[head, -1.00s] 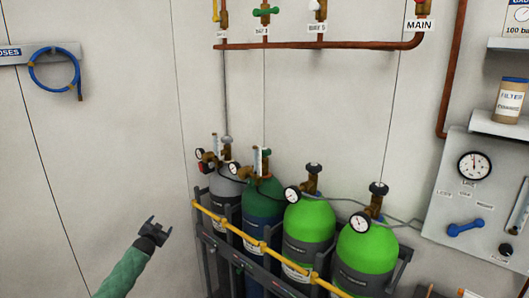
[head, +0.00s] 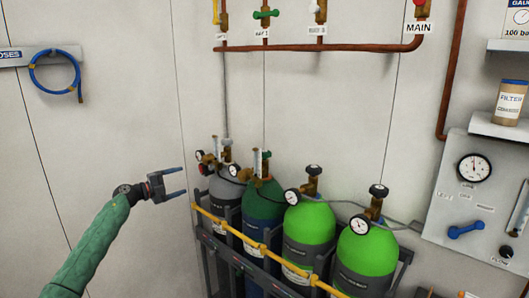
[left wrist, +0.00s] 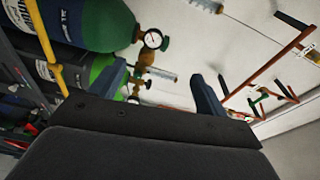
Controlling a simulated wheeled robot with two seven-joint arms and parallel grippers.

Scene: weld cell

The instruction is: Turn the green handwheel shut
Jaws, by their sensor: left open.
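The green handwheel (head: 266,154) sits on top of the dark green and blue cylinder (head: 264,197), second from the left in the rack. It is small and partly hidden by the brass valve and a white tube gauge beside it. A green wheel (left wrist: 165,43) also shows beside a gauge in the left wrist view. My left gripper (head: 184,182) is open and empty, left of the rack and apart from the handwheel, its fingers pointing right. My right gripper is not in view.
A yellow bar (head: 235,231) runs along the front of the rack. A grey cylinder (head: 226,188) stands between my gripper and the dark green one. Two bright green cylinders (head: 309,226) stand to the right. A copper pipe (head: 320,46) with valves runs above.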

